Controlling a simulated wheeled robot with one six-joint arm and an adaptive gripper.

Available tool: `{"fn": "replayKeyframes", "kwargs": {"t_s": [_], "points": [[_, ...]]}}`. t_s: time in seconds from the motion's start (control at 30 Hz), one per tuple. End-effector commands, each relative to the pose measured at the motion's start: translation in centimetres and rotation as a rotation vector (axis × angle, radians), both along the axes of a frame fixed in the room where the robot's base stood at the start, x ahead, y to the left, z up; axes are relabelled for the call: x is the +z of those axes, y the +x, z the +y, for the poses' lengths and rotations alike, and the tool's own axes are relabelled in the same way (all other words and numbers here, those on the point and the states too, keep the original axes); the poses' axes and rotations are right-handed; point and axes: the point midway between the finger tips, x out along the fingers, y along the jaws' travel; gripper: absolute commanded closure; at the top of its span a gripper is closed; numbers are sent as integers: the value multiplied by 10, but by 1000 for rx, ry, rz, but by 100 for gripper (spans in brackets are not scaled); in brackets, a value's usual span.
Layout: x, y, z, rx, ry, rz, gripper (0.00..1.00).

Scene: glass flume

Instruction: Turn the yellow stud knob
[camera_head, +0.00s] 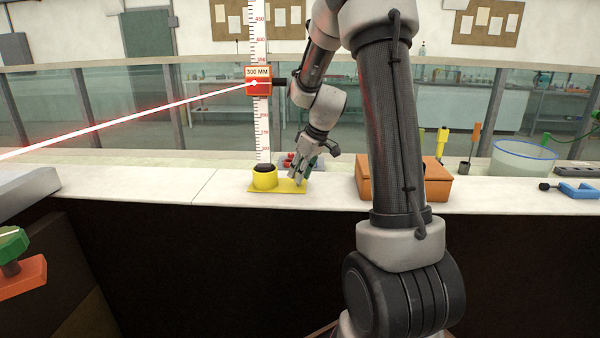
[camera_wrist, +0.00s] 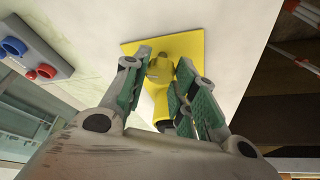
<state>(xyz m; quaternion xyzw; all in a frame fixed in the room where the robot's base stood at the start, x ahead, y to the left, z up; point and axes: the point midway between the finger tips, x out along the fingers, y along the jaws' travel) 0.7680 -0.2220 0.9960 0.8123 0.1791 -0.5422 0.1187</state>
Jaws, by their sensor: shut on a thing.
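The yellow stud knob (camera_wrist: 159,70) shows in the wrist view as a small rounded stub above a yellow plate (camera_wrist: 190,45). My gripper (camera_wrist: 163,62) has its green-padded fingers on either side of the knob and is shut on it. In the head view my gripper (camera_head: 300,173) points down at the right part of the yellow plate (camera_head: 292,187), and the knob is hidden behind the fingers. A round yellow collar (camera_head: 265,182) on the plate's left holds the foot of an upright white scale (camera_head: 262,125).
An orange block marked 300 MM (camera_head: 258,86) sits on the scale, with a red beam running left from it. An orange box (camera_head: 372,178) stands right of my gripper. A glass tank (camera_head: 523,160) and blue clamp (camera_head: 580,190) are farther right. The ledge left of the collar is clear.

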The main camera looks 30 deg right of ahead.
Motion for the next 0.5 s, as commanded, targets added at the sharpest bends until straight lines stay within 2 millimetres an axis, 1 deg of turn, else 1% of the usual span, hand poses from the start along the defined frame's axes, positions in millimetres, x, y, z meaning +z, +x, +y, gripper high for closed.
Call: {"fn": "replayKeyframes", "kwargs": {"t_s": [0.2, 0.5], "points": [[0, 0, -1, 108, 0, 1, 96], [0, 0, -2, 173, -2, 1, 96]]}}
